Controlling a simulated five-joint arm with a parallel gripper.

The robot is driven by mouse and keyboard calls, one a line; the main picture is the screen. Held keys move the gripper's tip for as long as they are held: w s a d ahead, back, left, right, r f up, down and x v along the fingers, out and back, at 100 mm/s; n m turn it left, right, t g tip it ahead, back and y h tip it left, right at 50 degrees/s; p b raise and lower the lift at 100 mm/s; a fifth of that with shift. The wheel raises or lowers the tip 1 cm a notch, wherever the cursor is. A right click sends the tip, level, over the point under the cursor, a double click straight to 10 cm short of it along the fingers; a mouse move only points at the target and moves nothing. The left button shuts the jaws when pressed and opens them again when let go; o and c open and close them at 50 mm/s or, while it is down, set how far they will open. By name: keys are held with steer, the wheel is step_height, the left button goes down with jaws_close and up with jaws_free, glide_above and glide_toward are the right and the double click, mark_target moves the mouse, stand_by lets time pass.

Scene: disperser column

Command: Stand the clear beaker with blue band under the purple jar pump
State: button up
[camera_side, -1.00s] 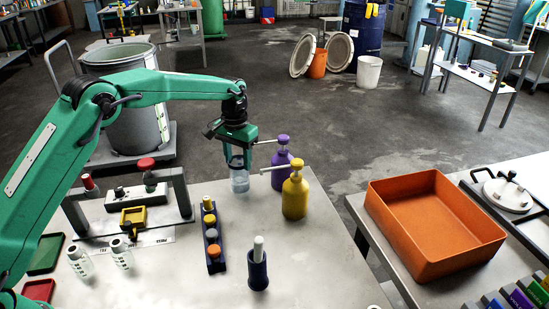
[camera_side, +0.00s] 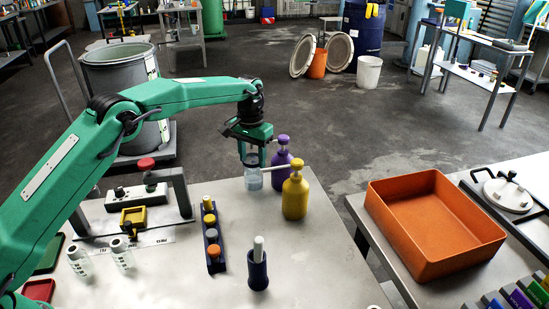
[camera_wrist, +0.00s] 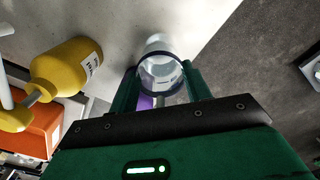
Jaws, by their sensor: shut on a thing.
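The clear beaker with blue band (camera_side: 253,180) is upright at the far side of the table, left of the purple jar pump (camera_side: 282,169). My gripper (camera_side: 254,158) is shut on the beaker from above; in the wrist view the beaker (camera_wrist: 160,72) sits between my two green fingers. I cannot tell whether its base touches the table. The purple jar's body is partly hidden behind the yellow jar pump (camera_side: 295,196); its spout is hard to make out near my gripper. In the wrist view only a purple strip (camera_wrist: 146,103) shows beside the beaker.
The yellow jar (camera_wrist: 65,68) stands close by, its spout pointing left toward the beaker. A dark rack with several coloured knobs (camera_side: 213,238) and a dark holder with a white-topped tool (camera_side: 258,270) stand nearer. An orange tray (camera_side: 432,222) is at right.

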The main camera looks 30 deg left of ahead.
steer(key=shift+f, duration=0.55)
steer(key=shift+f, duration=0.15)
steer(key=o, duration=1.5)
step_height(320, 180, up, 12)
steer(key=shift+f, duration=0.1)
steer(key=shift+r, duration=0.25)
steer(key=shift+s, duration=0.1)
